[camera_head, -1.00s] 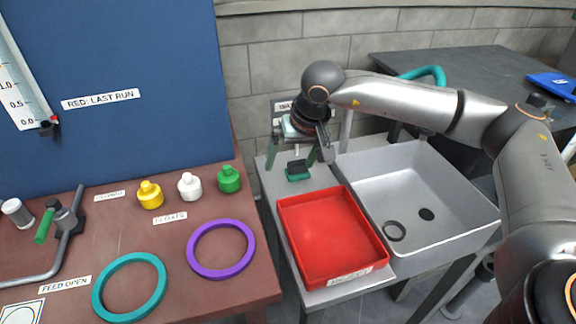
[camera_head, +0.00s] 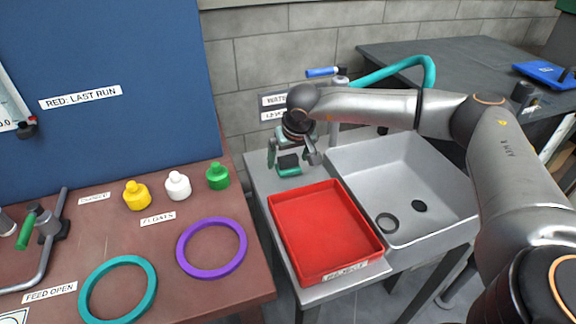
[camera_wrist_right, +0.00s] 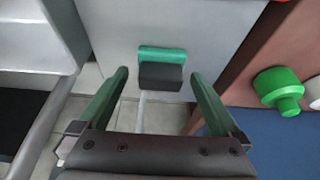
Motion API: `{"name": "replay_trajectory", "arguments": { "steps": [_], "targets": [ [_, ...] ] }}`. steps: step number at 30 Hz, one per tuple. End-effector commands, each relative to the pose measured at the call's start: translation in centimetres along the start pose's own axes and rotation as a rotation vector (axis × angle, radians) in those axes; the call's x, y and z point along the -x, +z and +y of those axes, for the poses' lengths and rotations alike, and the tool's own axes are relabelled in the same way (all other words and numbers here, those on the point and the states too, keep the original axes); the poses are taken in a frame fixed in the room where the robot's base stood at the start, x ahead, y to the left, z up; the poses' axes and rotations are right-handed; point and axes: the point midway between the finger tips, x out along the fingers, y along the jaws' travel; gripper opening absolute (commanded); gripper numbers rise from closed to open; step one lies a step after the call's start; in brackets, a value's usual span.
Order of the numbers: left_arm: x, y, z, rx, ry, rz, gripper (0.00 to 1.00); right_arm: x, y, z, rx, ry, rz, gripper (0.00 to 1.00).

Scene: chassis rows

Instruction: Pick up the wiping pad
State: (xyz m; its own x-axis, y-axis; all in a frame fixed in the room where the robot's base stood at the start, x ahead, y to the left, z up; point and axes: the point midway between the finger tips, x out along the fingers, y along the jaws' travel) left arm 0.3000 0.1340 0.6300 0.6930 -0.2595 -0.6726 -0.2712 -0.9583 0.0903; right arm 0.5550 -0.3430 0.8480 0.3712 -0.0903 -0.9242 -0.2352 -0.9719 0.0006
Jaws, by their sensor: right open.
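The wiping pad (camera_head: 288,168) is a small block with a green base and a dark top. It lies on the grey counter behind the red tray. It also shows in the right wrist view (camera_wrist_right: 161,54), just beyond and between the fingertips. My right gripper (camera_head: 292,156) is open above the pad, with its green fingers pointing down on either side of it. In the wrist view the fingers (camera_wrist_right: 160,76) are wide apart with nothing between them touching. I cannot tell the exact height of the fingertips over the counter. My left gripper is out of view.
The red tray (camera_head: 327,276) stands just in front of the pad, and the grey sink (camera_head: 455,200) is to the right. A tap with a teal hose (camera_head: 400,66) rises behind. The brown table (camera_head: 190,290) at left holds green, white and yellow floats and two rings.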

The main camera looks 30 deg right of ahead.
Motion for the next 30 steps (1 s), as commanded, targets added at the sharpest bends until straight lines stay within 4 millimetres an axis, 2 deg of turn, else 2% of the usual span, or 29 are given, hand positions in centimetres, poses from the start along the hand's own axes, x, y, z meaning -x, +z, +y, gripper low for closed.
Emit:
{"name": "replay_trajectory", "arguments": {
  "steps": [3, 11, 30],
  "targets": [
    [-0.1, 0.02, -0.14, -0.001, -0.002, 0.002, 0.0, -1.29, 0.06, -0.03, 0.001, 0.0, 0.0, 1.0],
    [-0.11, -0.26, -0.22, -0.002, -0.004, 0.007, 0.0, -1.5, 0.03, -0.03, 0.001, -0.001, 0.001, 1.0],
    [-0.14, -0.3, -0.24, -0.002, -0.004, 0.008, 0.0, -1.47, 0.04, -0.01, 0.0, -0.001, 0.0, 0.29]
  ]
}}
